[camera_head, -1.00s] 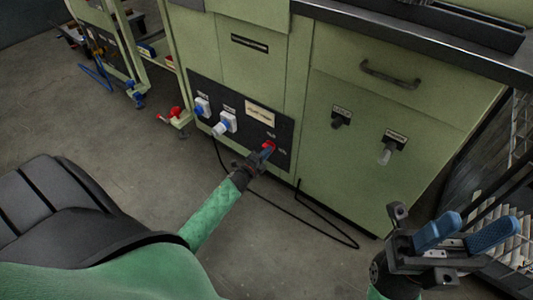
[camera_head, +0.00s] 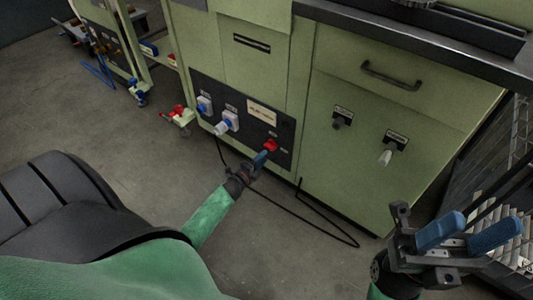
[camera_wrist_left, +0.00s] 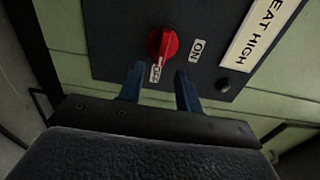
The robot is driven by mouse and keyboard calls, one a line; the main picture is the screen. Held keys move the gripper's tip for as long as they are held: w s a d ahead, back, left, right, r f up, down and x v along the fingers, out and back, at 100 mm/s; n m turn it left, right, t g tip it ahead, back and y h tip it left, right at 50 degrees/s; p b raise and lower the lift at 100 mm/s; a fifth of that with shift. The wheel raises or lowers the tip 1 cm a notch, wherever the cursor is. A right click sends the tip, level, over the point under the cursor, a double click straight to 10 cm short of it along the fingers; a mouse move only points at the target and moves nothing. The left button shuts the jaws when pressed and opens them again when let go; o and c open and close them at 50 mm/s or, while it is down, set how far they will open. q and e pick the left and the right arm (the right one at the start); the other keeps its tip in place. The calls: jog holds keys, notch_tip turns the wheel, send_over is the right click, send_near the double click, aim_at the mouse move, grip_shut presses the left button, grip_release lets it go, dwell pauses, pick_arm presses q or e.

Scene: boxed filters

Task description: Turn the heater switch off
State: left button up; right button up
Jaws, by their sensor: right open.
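The red rotary switch (camera_head: 271,145) sits at the lower right of the black control panel (camera_head: 284,158). In the left wrist view the red knob (camera_wrist_left: 162,44) has an ON label (camera_wrist_left: 197,50) to its right. A second small label (camera_wrist_left: 155,73) lies below it, hard to read, and the knob's pale mark seems to point toward it. My left gripper (camera_head: 262,159) is just in front of the switch. In the wrist view its blue fingers (camera_wrist_left: 158,88) are apart, below the knob, with nothing between them. My right gripper (camera_head: 468,233) is open and empty at the lower right.
Blue and white plugs (camera_head: 226,123) stick out of the panel left of the switch. A black cable (camera_head: 310,226) runs along the floor. The green cabinet (camera_head: 340,180) carries a drawer handle (camera_head: 390,76) and two more switches. A wire rack stands at the right.

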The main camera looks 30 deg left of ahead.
pick_arm(q)
jog(key=s, duration=0.3)
jog(key=shift+a, duration=0.1)
dwell(0.5)
